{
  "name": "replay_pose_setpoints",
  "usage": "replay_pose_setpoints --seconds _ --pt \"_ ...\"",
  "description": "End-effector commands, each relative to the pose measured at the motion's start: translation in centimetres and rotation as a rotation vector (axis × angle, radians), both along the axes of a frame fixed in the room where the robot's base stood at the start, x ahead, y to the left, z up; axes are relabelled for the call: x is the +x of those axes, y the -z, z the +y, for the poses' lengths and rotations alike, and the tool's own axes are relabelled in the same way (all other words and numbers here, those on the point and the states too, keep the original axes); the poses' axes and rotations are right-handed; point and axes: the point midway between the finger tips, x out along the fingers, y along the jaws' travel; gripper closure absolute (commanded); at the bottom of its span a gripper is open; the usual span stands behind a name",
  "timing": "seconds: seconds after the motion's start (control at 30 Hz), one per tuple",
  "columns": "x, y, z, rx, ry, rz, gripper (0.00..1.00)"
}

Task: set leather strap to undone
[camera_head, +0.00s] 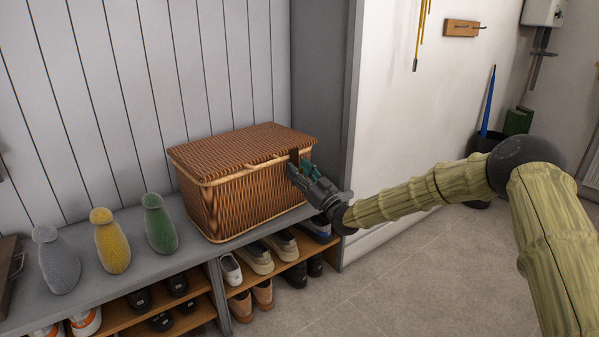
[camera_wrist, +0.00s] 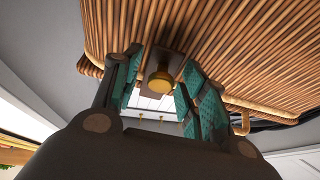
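A brown wicker basket (camera_head: 245,196) with its lid down stands on the grey bench; its wicker front fills the top of the wrist view (camera_wrist: 225,45). A short dark brown leather strap (camera_head: 294,157) hangs at the lid's front edge near the right corner. In the wrist view the strap (camera_wrist: 172,60) carries a round brass stud (camera_wrist: 160,82). My gripper (camera_head: 301,171) is at the basket front by the strap. Its teal-padded fingers stand apart on both sides of the stud, with gaps visible. The strap's lower end is partly hidden by my gripper in the head view.
Grey (camera_head: 59,260), yellow (camera_head: 112,241) and green (camera_head: 160,224) bottle-like objects stand on the bench (camera_head: 185,262) left of the basket. Several shoes fill the shelves below. A grey side panel (camera_head: 319,90) rises behind the basket's right end.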

Motion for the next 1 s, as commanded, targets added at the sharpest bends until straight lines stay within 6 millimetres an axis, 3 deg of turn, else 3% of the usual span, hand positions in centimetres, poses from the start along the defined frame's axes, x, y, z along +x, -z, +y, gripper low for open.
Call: replay_pose_setpoints --seconds 0.03,0.2,0.23,0.67,1.0 --pt "0.0 0.0 0.0 0.0 0.0 0.0 0.68" --pt "0.0 0.0 0.0 0.0 0.0 0.0 0.99" --pt "0.0 0.0 0.0 0.0 0.0 0.0 1.0" --pt "-0.2 -0.6 -0.3 -0.029 0.001 0.032 1.0" --pt "-1.0 -1.6 -1.0 -0.141 0.002 0.155 1.0"
